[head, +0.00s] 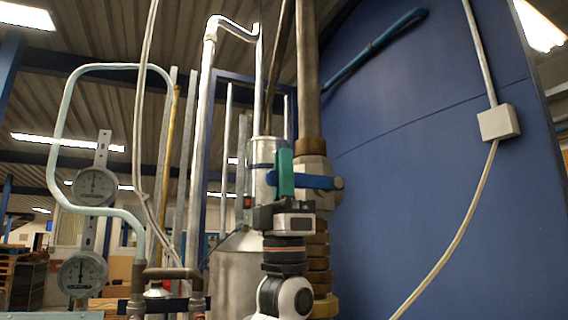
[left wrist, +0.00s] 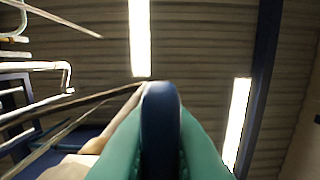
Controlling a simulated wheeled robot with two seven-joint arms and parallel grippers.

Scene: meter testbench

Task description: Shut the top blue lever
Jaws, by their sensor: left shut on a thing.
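My left gripper (head: 286,168) reaches up from below in the head view, with teal fingers. It is shut on a blue lever (head: 322,183), which lies about level and sticks out to the right of the fingers, by the brass valve body. In the left wrist view the blue lever (left wrist: 161,125) stands between the two teal fingers, its rounded end showing. The fingers hide part of the lever in the head view. My right gripper is not in view.
A vertical metal pipe (head: 307,75) rises above the brass fitting (head: 318,250). A blue panel (head: 430,190) fills the right side, with a long blue bar (head: 375,47) above and a grey box (head: 498,122). Two gauges (head: 94,187) (head: 82,273) stand at left.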

